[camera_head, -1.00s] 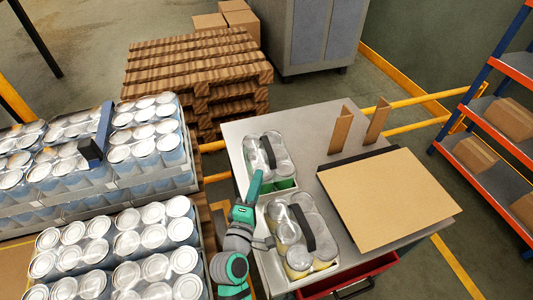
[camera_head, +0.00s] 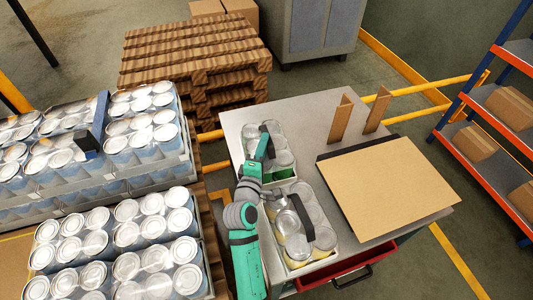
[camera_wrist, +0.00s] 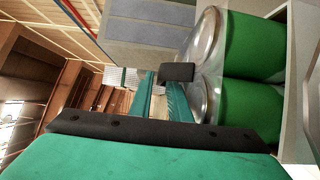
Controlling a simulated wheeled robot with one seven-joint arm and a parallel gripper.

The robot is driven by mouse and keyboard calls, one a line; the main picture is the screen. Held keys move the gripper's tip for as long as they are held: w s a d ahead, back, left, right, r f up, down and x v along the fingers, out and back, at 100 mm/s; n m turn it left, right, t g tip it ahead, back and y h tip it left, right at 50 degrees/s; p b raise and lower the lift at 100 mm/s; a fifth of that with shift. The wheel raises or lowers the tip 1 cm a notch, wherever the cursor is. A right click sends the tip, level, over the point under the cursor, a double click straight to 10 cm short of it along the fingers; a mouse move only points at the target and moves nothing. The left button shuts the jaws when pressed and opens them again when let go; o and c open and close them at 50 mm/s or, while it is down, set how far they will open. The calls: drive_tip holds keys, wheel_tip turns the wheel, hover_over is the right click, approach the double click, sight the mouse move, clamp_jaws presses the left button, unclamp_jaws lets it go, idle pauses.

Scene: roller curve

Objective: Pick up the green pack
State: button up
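The green pack (camera_head: 284,158) stands at the back left of the grey table, a white tray of silver-lidded cans with a dark handle across the top. In the wrist view its green cans (camera_wrist: 252,48) fill the right side, and the dark handle (camera_wrist: 177,72) shows at the fingertips. My gripper (camera_head: 262,147) is over the left part of this pack, close to the handle. In the wrist view my gripper (camera_wrist: 160,80) has its two teal fingers apart. I cannot tell whether they touch the handle.
A second can pack with a yellowish base (camera_head: 302,262) stands in front, close to my arm. A brown board (camera_head: 390,190) and two upright brown pieces are to the right. Stacked can trays (camera_head: 120,235) are on the left, wooden pallets (camera_head: 195,60) behind.

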drive_tip(key=shift+w+d, duration=0.1)
drive_tip(key=shift+w, duration=0.4)
clamp_jaws()
idle(0.4)
drive_tip(key=shift+w, duration=0.1)
